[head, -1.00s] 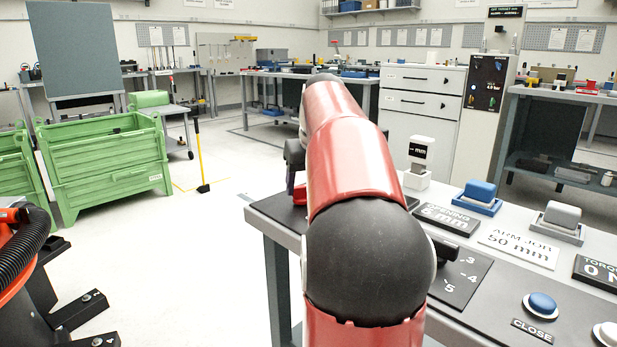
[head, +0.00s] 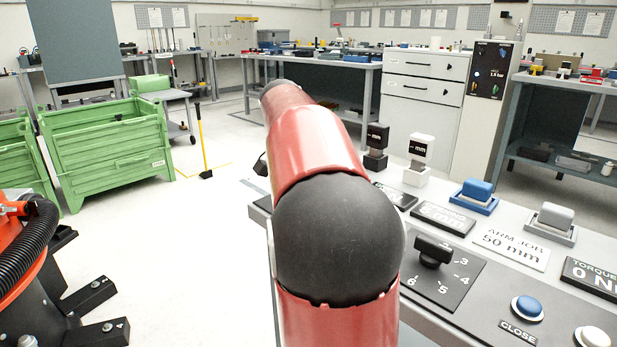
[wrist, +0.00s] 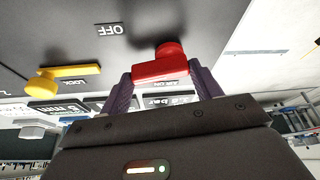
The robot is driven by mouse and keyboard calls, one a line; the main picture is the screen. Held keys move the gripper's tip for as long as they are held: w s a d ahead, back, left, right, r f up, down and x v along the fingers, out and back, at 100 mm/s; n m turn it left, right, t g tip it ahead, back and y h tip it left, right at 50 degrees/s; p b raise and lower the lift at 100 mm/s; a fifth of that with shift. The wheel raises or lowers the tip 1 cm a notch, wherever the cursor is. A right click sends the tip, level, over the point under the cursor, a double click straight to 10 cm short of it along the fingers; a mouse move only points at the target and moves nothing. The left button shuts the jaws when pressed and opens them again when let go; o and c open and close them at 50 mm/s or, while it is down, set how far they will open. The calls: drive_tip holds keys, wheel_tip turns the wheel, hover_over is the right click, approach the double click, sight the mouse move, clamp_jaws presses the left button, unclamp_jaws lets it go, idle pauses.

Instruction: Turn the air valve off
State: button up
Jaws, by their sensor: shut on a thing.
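In the wrist view a red valve handle (wrist: 158,71) with a round red hub lies between the two dark purple fingers of my gripper (wrist: 160,80). The fingers are shut on its bar. An OFF label (wrist: 109,30), upside down in this view, is on the dark panel to the left of the hub. In the head view my red and black arm hides the gripper and the red handle.
A yellow lever (wrist: 62,80) by a LOCK label is left of my gripper. In the head view the bench holds a black dial knob (head: 433,250), a blue button (head: 528,308) and display blocks. Open floor and a green crate (head: 105,160) lie left.

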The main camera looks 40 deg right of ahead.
drive_tip(key=shift+a+m+g+p, duration=0.15)
drive_tip(key=shift+m+g+p, duration=0.25)
drive_tip(key=shift+m, duration=0.8)
drive_tip(key=o, duration=1)
drive_tip(key=p+v, duration=0.1)
drive_tip(key=v, duration=0.6)
drive_tip(key=shift+a+r, duration=0.3)
drive_tip(key=shift+r, duration=0.05)
